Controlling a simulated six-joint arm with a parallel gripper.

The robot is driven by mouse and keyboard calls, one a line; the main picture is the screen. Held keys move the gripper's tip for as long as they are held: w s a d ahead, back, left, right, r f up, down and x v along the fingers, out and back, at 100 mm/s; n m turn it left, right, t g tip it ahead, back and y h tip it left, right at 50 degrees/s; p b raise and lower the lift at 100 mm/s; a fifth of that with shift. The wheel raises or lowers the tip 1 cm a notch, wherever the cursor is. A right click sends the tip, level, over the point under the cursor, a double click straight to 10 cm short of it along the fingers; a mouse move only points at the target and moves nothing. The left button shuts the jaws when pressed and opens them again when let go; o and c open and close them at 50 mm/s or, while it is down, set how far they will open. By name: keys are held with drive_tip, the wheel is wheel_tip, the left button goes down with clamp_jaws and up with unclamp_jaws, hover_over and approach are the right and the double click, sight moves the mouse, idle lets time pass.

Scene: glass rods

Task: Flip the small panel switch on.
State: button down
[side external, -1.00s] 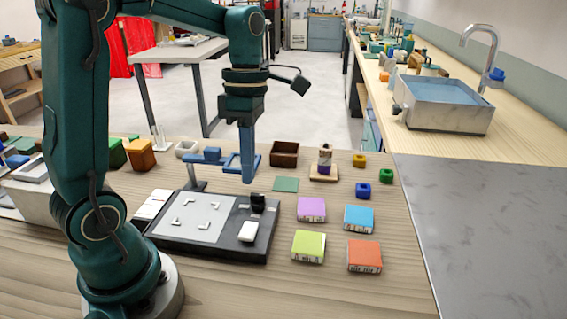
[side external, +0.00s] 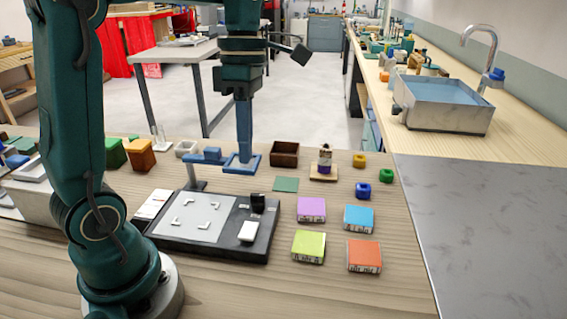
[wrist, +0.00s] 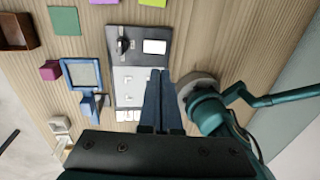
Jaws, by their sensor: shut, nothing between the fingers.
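The dark panel (side external: 205,250) lies on the wooden table with a pale grey plate (side external: 195,218) set in it. A small black upright part (side external: 258,202) stands near its back right corner, and a white block-like part (side external: 248,231) sits in front of it. Both show in the wrist view, black part (wrist: 122,45) and white part (wrist: 154,46). I cannot tell which is the switch, nor whether it is on.
A blue frame on a post (side external: 212,155) stands behind the panel, close to my fingers in the side view. Purple (side external: 311,208), blue (side external: 358,218), green (side external: 309,246) and orange (side external: 364,256) blocks lie to the right. A brown box (side external: 285,153) is behind.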

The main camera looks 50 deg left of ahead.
sight(249, 234)
drive_tip(key=shift+f, duration=0.1)
drive_tip(key=f, duration=0.4)
drive_tip(key=s+d+f, duration=0.1)
drive_tip(key=f, duration=0.8)
drive_tip(key=shift+s+d+f, duration=0.3)
drive_tip(key=shift+f, duration=0.05)
drive_tip(key=shift+s+d+f, duration=0.1)
drive_tip(key=shift+f, duration=0.1)
drive_tip(key=shift+w+a+r, duration=0.15)
drive_tip(key=shift+w+a, duration=0.45)
idle(0.4)
